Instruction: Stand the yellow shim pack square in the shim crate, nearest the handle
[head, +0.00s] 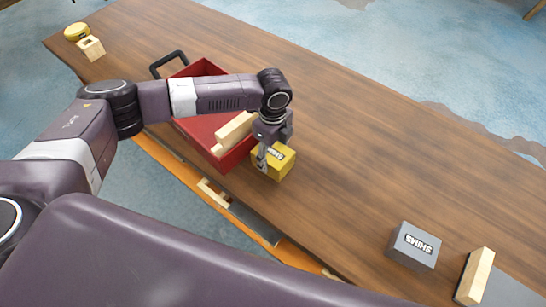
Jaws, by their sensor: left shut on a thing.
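The yellow shim pack (279,163) has a dark "SHIMS" label. My left gripper (264,156) is shut on it, beside the near right end of the red shim crate. The red crate (194,128) stands on the table with its black handle (168,61) at the far left end. Light wooden blocks (234,132) lie in the crate towards the end near my gripper. My forearm crosses over the crate and hides part of its inside. Whether the yellow pack touches the table cannot be told. My right gripper is not in view.
A grey shim pack (413,246) stands on the wooden table (350,150) at the lower right, near a wooden piece (475,277). A pale wooden block (91,48) and a yellow round thing (76,32) stand at the far left.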

